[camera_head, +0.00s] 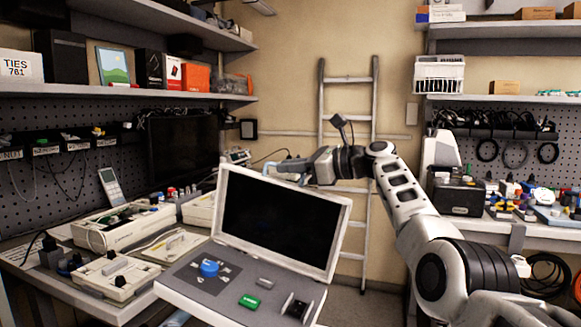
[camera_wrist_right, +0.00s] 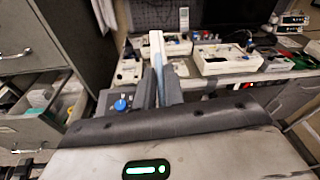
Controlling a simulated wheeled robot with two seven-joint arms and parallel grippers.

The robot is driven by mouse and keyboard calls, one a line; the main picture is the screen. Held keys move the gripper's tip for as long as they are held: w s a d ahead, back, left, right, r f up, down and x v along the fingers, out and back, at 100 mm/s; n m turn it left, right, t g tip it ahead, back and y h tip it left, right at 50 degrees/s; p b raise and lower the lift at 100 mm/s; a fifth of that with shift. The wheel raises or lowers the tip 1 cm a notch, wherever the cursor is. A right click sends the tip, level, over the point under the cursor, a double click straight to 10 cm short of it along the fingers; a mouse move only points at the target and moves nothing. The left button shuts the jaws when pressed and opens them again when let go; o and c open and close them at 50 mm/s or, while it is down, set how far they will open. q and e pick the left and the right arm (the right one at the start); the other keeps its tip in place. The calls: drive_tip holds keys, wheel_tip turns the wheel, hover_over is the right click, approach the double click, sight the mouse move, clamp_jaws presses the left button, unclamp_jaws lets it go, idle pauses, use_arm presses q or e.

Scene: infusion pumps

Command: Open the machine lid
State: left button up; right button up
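The machine is a white case (camera_head: 180,289) with a blue knob (camera_head: 209,268) on its grey panel, at the front centre in the head view. Its lid (camera_head: 283,220), white-framed with a dark inner face, stands raised and tilted back. My right gripper (camera_head: 287,172) is at the lid's top edge. In the right wrist view the gripper's two grey fingers (camera_wrist_right: 158,88) lie either side of a narrow white strip, apparently the lid seen edge-on. Whether they press on it is unclear. The blue knob also shows in the wrist view (camera_wrist_right: 121,105). My left gripper is not in view.
A left workbench holds white devices (camera_head: 124,227) and a dark monitor (camera_head: 182,152). A ladder (camera_head: 363,108) leans on the back wall behind my right arm. A right bench carries a black box (camera_head: 457,196) and small bottles. A green part (camera_head: 250,301) lies on the machine's panel.

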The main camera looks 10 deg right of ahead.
drive_tip(key=o, duration=0.4)
drive_tip(key=shift+w+d+f, duration=0.1)
drive_tip(key=shift+w+f, duration=0.05)
drive_tip(key=shift+f, duration=0.35)
drive_tip(key=shift+r, duration=0.2)
drive_tip(key=shift+s+d+b, duration=0.25)
drive_tip(key=shift+b, duration=0.05)
use_arm(q)
drive_tip(key=b, duration=0.1)
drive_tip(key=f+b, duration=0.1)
drive_tip(key=b, duration=0.1)
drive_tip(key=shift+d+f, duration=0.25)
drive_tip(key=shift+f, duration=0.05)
use_arm(e)
drive_tip(key=v, duration=1.5)
drive_tip(key=shift+s+d, duration=0.1)
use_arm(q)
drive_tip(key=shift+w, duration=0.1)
